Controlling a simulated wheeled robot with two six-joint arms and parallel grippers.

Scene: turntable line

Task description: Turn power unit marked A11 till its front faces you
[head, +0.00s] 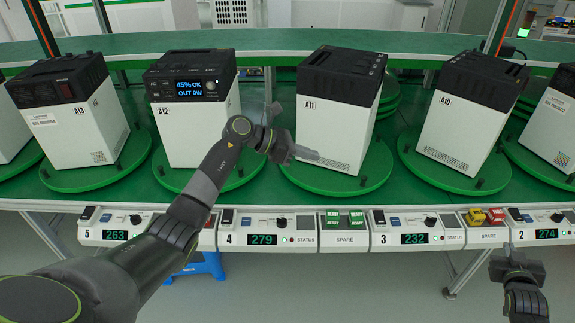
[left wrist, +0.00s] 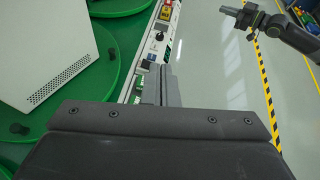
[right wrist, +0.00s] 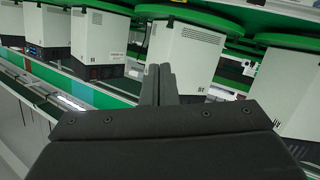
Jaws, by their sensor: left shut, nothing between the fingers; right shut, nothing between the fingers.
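The power unit marked A11 (head: 326,116) stands upright on a round green turntable (head: 350,186) in the middle of the head view. It shows a white side with the A11 label near the top and a vent grid low down; no display shows on the visible faces. My left gripper (head: 318,156) is shut and empty, in front of A11's lower white side; whether it touches cannot be told. In the left wrist view, its fingers (left wrist: 165,85) are together beside a white vented unit (left wrist: 50,55). My right gripper (head: 513,259) is shut and empty, low at the right.
Unit A12 (head: 200,130), display forward, stands left on its turntable; A10 (head: 458,130) stands right. Unit A13 (head: 75,125) is further left. Control boxes with readouts, including 279 (head: 262,239) and 232 (head: 412,239), line the front edge. A blue stool (head: 205,265) is below.

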